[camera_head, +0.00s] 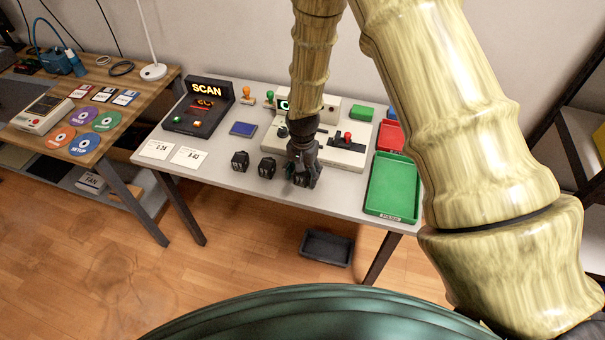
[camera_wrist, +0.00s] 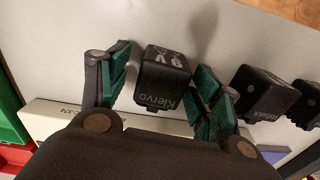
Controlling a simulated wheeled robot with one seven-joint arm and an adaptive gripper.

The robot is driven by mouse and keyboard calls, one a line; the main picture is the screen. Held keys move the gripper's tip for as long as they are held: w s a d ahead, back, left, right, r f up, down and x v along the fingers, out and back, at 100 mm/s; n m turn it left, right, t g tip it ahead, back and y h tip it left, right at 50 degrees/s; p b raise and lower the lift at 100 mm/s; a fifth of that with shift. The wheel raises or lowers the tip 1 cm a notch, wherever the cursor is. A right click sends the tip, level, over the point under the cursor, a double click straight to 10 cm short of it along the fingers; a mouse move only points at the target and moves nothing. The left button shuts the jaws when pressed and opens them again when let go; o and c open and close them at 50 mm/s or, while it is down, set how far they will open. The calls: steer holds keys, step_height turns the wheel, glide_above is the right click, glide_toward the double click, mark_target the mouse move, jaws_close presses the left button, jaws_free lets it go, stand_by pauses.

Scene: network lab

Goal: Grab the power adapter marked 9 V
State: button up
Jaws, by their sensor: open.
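Three small black power adapters are in a row near the front edge of the grey table. The rightmost adapter in the head view (camera_head: 301,180) is mostly covered by my gripper (camera_head: 304,168). In the wrist view this adapter (camera_wrist: 163,82) sits between the green-padded fingers of my open gripper (camera_wrist: 166,88), with a gap on both sides. Its upside-down marking seems to be 9 V, with "Klervo" on its side. The middle adapter (camera_head: 267,167) and left adapter (camera_head: 240,161) stand apart; their markings are too small to read.
The middle adapter (camera_wrist: 258,92) is close beside my right finger in the wrist view. A green tray (camera_head: 393,187) is to the right on the table. White cards (camera_head: 188,156) lie left, and a lever console (camera_head: 340,150) stands behind my gripper.

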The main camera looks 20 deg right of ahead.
steer(key=c, duration=1.2)
